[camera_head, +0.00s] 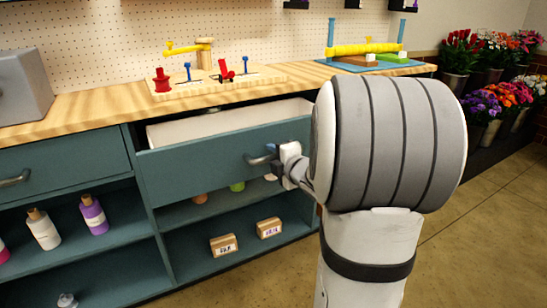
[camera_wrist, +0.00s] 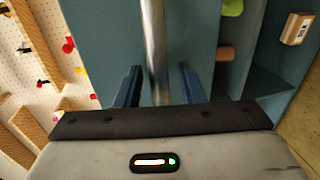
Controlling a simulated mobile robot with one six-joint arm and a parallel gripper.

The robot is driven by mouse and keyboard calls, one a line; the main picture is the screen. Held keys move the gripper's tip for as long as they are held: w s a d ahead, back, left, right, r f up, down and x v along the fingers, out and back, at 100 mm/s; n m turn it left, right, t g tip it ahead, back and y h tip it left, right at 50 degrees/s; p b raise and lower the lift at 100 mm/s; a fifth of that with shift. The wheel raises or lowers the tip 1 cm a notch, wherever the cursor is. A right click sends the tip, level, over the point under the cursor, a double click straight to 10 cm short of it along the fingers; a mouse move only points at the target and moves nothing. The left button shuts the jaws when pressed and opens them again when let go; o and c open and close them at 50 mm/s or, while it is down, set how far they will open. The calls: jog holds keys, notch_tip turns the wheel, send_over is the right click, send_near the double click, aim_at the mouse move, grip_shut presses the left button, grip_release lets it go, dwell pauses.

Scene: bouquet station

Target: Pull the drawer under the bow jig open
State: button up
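The teal drawer (camera_head: 215,165) under the wooden jig board stands partly open, its front out from the cabinet and its pale inside showing. My gripper (camera_head: 280,155) is at the drawer's metal handle (camera_head: 262,157), at the right part of the drawer front. In the wrist view the two dark blue fingers (camera_wrist: 160,68) stand apart on either side of the handle bar (camera_wrist: 155,40). A gap shows between the bar and the right finger; the left finger is very close to the bar. The bow jig (camera_head: 205,80), with yellow, red and blue parts, is on the bench above.
A closed drawer (camera_head: 60,165) is at the left. Shelves below hold bottles (camera_head: 93,215) and small boxes (camera_head: 224,244). A blue stand with a yellow roll (camera_head: 362,49) is at the bench's right end. Flower buckets (camera_head: 490,75) stand at the right. The floor at lower right is clear.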

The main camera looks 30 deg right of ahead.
jog(key=shift+s, duration=0.1)
jog(key=p+v, duration=0.2)
jog(key=v, duration=0.5)
jog(key=shift+s, duration=0.35)
jog(key=shift+r, duration=0.1)
